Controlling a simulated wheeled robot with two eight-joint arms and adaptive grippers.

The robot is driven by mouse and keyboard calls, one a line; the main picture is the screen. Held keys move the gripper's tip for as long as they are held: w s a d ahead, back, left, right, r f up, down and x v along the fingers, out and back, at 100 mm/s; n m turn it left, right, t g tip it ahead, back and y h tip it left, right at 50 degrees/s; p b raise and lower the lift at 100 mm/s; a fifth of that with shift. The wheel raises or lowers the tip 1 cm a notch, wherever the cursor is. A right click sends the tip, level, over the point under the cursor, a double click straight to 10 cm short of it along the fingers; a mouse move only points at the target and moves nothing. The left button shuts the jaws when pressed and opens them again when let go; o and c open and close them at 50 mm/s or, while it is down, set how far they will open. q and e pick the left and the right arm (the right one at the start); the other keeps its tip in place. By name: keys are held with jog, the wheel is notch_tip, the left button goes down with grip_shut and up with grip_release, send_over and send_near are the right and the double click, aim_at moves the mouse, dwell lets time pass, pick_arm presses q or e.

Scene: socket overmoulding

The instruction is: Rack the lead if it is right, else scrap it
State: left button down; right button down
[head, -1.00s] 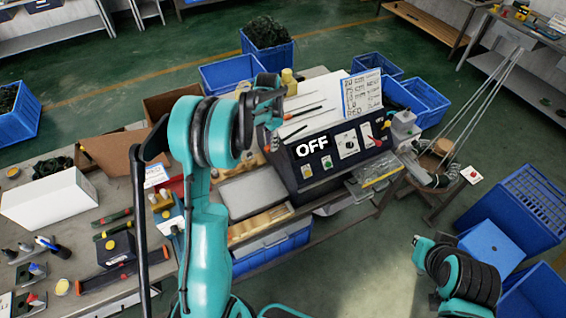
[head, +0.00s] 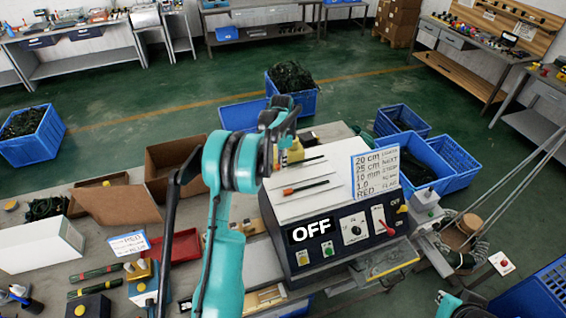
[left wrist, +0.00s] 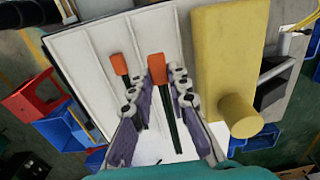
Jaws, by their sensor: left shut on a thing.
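My left gripper (head: 280,128) is over the back left of the machine's white top (head: 325,205). In the left wrist view its purple-grey fingers (left wrist: 165,105) are closed around a dark lead (left wrist: 172,125) with an orange end. A second orange-ended lead (left wrist: 120,65) lies beside it on the white ribbed top. In the head view an orange-tipped dark lead (head: 305,186) lies on that top. The machine's panel (head: 345,232) reads OFF. A sign (head: 378,172) lists 20 cm, 25 cm, 10 mm, 1.0 and RED. Only a bit of my right arm shows at the bottom edge.
A yellow block (left wrist: 225,60) stands close to the right of my left gripper. Blue crates (head: 402,120) stand behind the machine. A red tray (head: 177,246) and an open cardboard box (head: 170,165) are on the bench to the left.

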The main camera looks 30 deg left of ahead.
aim_at(282, 180)
pick_arm(q)
jog(key=shift+w+f+b, duration=0.15)
jog(key=shift+b, duration=0.15)
notch_tip(282, 180, down, 6)
jog(key=b, duration=0.5)
jog(key=shift+f, duration=0.25)
jog(key=c, duration=1.4)
grip_release()
jog(key=shift+r, duration=0.1)
